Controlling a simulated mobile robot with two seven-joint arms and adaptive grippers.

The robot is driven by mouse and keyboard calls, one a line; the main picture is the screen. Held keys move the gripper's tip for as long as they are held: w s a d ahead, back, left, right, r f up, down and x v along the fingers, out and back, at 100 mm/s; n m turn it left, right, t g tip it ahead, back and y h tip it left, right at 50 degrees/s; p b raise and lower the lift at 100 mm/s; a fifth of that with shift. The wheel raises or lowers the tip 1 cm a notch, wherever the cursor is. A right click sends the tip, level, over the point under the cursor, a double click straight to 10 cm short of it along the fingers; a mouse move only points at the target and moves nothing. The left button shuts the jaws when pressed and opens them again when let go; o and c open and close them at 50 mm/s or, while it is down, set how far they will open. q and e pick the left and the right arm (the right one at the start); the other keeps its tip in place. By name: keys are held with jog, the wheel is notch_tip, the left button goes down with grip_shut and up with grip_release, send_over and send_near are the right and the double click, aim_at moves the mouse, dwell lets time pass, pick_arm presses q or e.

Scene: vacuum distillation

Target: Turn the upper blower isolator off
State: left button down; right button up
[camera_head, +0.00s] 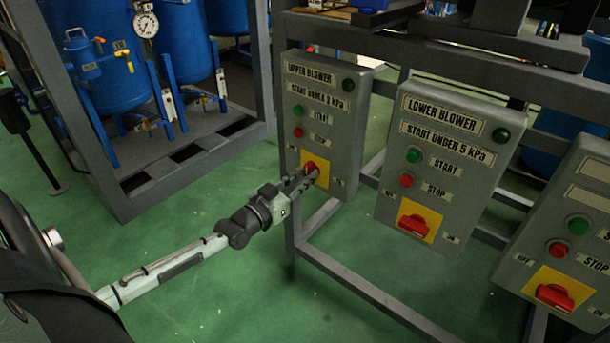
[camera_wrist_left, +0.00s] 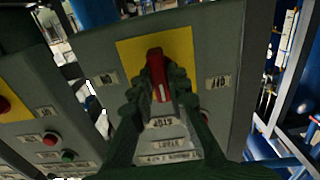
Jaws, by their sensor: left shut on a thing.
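The upper blower box (camera_head: 325,110) is a grey panel with a green and a red button and a yellow plate (camera_head: 322,160) low on its front. The red isolator handle (camera_head: 309,167) sits on that plate, partly hidden by my left gripper (camera_head: 306,178). In the left wrist view the red handle (camera_wrist_left: 156,68) stands between the two fingers of my left gripper (camera_wrist_left: 158,90), which is shut on it. The yellow plate (camera_wrist_left: 185,48) shows behind it, with a label on each side. My right gripper is not in view.
The lower blower box (camera_head: 445,155) stands to the right with its own red handle (camera_head: 413,225). A third box (camera_head: 570,240) stands at the far right. Blue tanks (camera_head: 105,80) stand in a grey frame at the left. Green floor (camera_head: 210,290) is open below.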

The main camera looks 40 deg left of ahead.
pick_arm(q)
jog(key=c, duration=1.6)
grip_release()
jog(key=shift+o, duration=0.6)
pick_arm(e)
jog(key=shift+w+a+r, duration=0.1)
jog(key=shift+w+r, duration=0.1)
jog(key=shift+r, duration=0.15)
pick_arm(q)
jog(key=shift+s, duration=0.1)
jog(key=s, duration=1.1)
jog(key=shift+s+a, duration=0.4)
jog(key=shift+a, duration=0.05)
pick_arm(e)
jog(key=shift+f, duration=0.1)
